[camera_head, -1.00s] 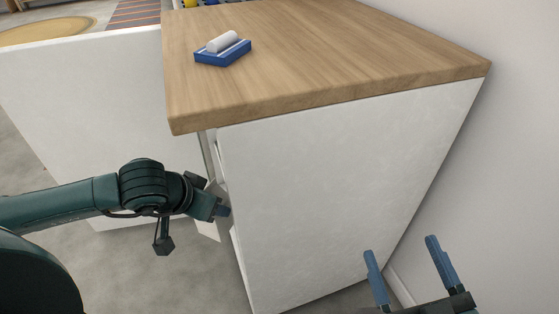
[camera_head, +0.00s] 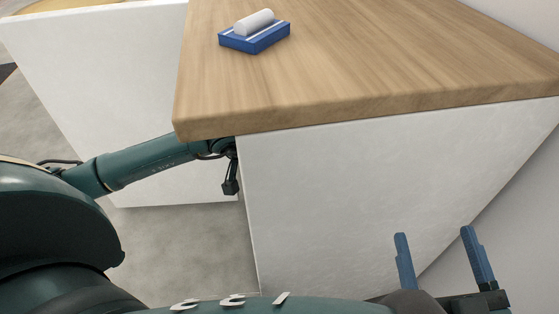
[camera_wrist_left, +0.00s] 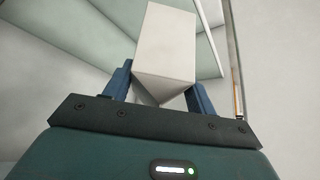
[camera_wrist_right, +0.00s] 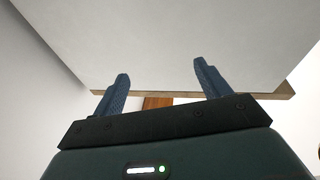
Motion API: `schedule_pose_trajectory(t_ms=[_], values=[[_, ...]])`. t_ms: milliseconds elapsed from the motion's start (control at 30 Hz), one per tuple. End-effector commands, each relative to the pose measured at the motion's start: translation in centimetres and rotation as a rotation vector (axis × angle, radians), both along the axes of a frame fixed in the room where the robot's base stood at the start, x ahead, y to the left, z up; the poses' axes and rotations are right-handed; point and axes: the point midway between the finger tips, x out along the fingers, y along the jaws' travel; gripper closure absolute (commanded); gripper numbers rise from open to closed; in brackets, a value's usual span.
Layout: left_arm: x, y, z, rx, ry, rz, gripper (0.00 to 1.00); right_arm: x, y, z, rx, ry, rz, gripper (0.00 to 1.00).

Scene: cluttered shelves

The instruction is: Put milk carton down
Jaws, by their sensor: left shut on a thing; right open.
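The milk carton (camera_wrist_left: 165,45) is a plain white box with a folded, pointed end, seen in the left wrist view. My left gripper (camera_wrist_left: 158,85) is shut on it, with one blue finger on each side. In the head view my left arm reaches behind the near edge of the wooden top, and the carton and left fingers are hidden there. My right gripper (camera_head: 436,255) is open and empty in front of the white side panel; its spread fingers also show in the right wrist view (camera_wrist_right: 160,85).
The cabinet has a wooden top (camera_head: 380,60) and a white side panel (camera_head: 350,180). A blue tray (camera_head: 255,38) holding a white roll (camera_head: 253,21) lies on the top. Pale shelf-like surfaces (camera_wrist_left: 75,50) flank the carton in the left wrist view. Much of the top is clear.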

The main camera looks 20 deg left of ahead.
Motion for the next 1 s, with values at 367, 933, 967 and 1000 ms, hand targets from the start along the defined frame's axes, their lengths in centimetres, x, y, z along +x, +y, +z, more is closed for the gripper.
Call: schedule_pose_trajectory(t_ms=[367,933,967,1000], values=[[3.9,-0.6,-2.0,-0.003,-0.005,0.001,0.81,0.1,0.2,-0.3,0.027,-0.009,0.014,0.24],[5.5,-0.7,-3.7,0.001,-0.004,0.0,0.81,0.6,0.0,1.3,0.02,-0.113,0.02,0.24],[5.5,-0.7,-3.8,0.001,-0.004,0.0,0.81,0.6,0.0,1.3,0.02,-0.116,0.02,0.24],[5.4,-0.7,-3.9,0.001,0.0,0.0,0.42,0.6,0.0,1.5,0.02,-0.124,0.02,0.24]])
